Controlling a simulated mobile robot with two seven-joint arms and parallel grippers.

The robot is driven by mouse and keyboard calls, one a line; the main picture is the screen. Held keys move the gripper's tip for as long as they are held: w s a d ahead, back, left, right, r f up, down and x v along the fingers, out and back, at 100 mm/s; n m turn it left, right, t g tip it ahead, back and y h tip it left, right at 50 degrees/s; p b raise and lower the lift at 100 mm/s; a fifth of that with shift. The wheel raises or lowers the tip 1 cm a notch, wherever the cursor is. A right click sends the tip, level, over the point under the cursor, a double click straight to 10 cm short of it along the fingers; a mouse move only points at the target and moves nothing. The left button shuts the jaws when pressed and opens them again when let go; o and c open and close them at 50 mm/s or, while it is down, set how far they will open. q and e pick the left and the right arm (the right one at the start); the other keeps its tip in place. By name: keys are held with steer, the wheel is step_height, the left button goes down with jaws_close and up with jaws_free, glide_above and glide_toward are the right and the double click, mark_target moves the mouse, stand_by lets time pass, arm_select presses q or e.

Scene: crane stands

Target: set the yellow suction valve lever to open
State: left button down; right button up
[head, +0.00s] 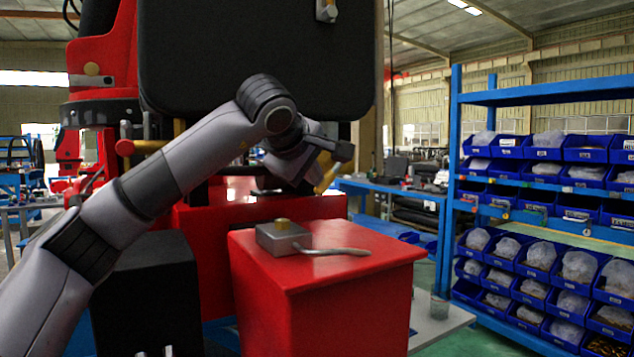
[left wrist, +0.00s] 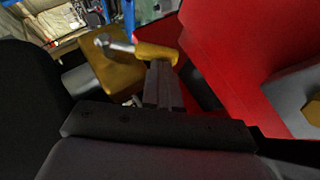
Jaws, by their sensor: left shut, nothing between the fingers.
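The yellow lever (head: 328,178) shows in the head view just below my left gripper (head: 333,152), above the back of the red housing. In the left wrist view a yellow lever end (left wrist: 157,52) lies right at the tips of my left gripper (left wrist: 161,68). The fingers are shut together with nothing between them. The tips overlap the lever end in the picture; I cannot tell whether they touch it. A grey rod runs left from the yellow end, near a larger yellow part (left wrist: 118,76). The lever's base is hidden. My right gripper is not in view.
A red cabinet (head: 330,285) stands in front, with a grey block (head: 283,238) and a curved grey handle (head: 332,251) on top. A large black panel (head: 260,60) hangs close above my left wrist. Blue shelves (head: 540,97) with bins stand at the right.

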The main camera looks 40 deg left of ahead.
mark_target(322, 193)
arm_select(q)
steer(key=shift+f+b, duration=0.5)
steer(key=shift+f, duration=0.15)
steer(key=t+b, duration=0.1)
steer(key=b, duration=0.1)
steer(key=w+f+n+t+b, duration=0.1)
steer(key=b, duration=0.1)
steer(key=f+t+b, duration=0.1)
steer(key=b, duration=0.1)
steer(key=shift+w+d+f+n+t, duration=0.2)
steer(key=shift+d+n+t, duration=0.05)
steer(key=shift+n+t, duration=0.05)
steer(key=shift+w+f+t+b, duration=0.15)
steer(key=shift+t+b, duration=0.15)
steer(key=shift+b, duration=0.2)
steer(key=shift+w+d, duration=0.1)
steer(key=shift+w, duration=0.05)
steer(key=shift+w+d+f, duration=0.15)
steer(key=shift+w, duration=0.25)
steer(key=shift+w+d+f, duration=0.1)
steer(key=shift+w, duration=0.05)
